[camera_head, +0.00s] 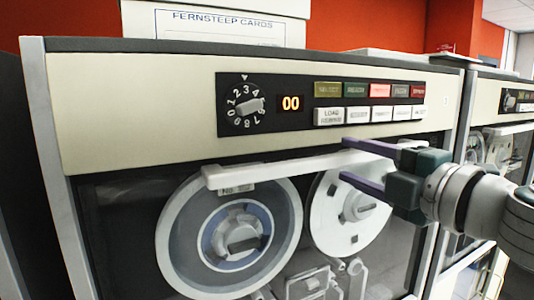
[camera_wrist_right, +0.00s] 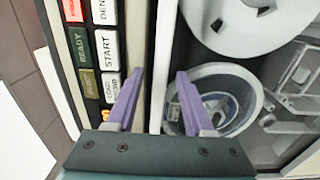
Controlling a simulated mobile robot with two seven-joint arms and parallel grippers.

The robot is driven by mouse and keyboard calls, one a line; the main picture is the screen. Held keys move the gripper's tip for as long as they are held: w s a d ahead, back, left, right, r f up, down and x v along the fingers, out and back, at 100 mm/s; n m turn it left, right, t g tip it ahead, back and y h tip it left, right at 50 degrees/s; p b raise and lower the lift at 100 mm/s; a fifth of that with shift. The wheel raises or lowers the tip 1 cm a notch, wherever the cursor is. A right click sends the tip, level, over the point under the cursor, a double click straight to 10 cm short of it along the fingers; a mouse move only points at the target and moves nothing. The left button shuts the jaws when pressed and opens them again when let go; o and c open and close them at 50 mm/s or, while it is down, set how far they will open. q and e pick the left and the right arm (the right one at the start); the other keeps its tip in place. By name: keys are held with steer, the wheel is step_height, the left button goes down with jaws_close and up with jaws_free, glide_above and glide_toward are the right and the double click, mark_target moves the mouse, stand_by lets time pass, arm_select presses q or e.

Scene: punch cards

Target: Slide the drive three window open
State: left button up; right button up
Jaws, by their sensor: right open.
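The tape drive (camera_head: 130,115) fills the head view, with a dark window (camera_head: 125,220) below its cream panel. Two reels, a grey one with a blue hub (camera_head: 208,245) and a white one (camera_head: 335,215), show behind the window. A white horizontal bar (camera_head: 265,172) runs along the window's upper part; it also shows upright in the right wrist view (camera_wrist_right: 163,45). My right gripper (camera_head: 346,160) is open, its purple fingers above and below the bar in the head view. In the right wrist view the gripper (camera_wrist_right: 160,72) straddles the bar; contact is unclear. My left gripper is out of view.
A black control panel with a dial (camera_head: 242,103), an orange 00 display (camera_head: 291,103) and several buttons (camera_head: 370,103) sits above the bar. A box marked FERNSTEEP CARDS (camera_head: 220,25) stands on top. A similar drive (camera_head: 510,100) stands close at the right.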

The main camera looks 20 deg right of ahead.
steer(key=shift+c, duration=0.3)
jaws_close()
stand_by(1.1)
